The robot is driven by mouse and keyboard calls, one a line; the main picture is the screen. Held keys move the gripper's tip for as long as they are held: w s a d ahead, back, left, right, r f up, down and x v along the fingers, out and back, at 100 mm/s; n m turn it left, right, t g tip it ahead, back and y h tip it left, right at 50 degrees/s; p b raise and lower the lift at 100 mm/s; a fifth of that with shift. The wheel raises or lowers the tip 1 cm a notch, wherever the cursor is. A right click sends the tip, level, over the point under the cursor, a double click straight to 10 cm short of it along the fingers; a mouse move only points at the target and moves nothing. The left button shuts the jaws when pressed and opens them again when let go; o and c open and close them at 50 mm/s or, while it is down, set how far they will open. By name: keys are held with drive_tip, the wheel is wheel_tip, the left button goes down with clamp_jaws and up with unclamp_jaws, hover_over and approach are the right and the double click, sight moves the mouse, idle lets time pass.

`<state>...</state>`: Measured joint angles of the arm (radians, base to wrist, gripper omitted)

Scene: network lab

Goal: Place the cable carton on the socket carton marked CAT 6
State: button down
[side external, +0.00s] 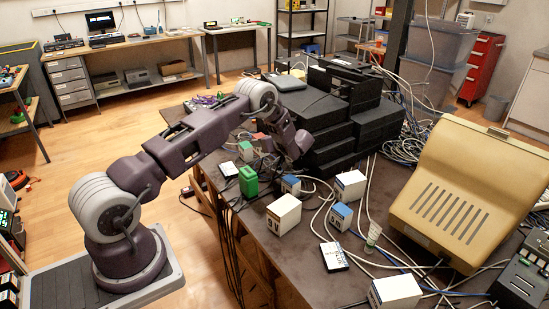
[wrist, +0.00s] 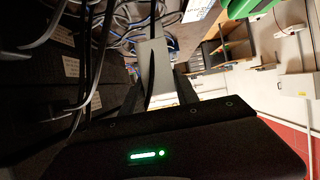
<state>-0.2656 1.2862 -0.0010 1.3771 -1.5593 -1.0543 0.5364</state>
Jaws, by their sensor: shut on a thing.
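My gripper (side external: 293,150) is low over the left part of the dark table, beside the black equipment stack. In the wrist view my gripper (wrist: 158,92) is shut on a pale grey, box-shaped thing, which I take for the cable carton (wrist: 153,58). The side view does not show it clearly. Several small white cartons stand on the table: a plain-topped one (side external: 284,213), another farther right (side external: 350,186), and blue-topped ones (side external: 341,215) and (side external: 290,184). Their markings are too small to read, so I cannot tell which is CAT 6.
A green object (side external: 248,181) stands near the table's left edge. The black equipment stack (side external: 335,125) rises behind my gripper. Loose cables run between the cartons. A large beige slotted housing (side external: 455,195) stands at right, and a white box (side external: 395,292) is at the front.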

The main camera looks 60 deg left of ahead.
wheel_tip(320, 180, up, 21)
drive_tip(key=m+t+h, duration=0.4)
drive_tip(key=m+t, duration=0.5)
hover_over(352, 180)
wheel_tip(352, 180, down, 22)
drive_tip(key=shift+a+r, duration=0.1)
drive_tip(key=shift+r, duration=0.15)
drive_tip(key=shift+f, duration=0.2)
drive_tip(key=c, duration=0.9)
unclamp_jaws()
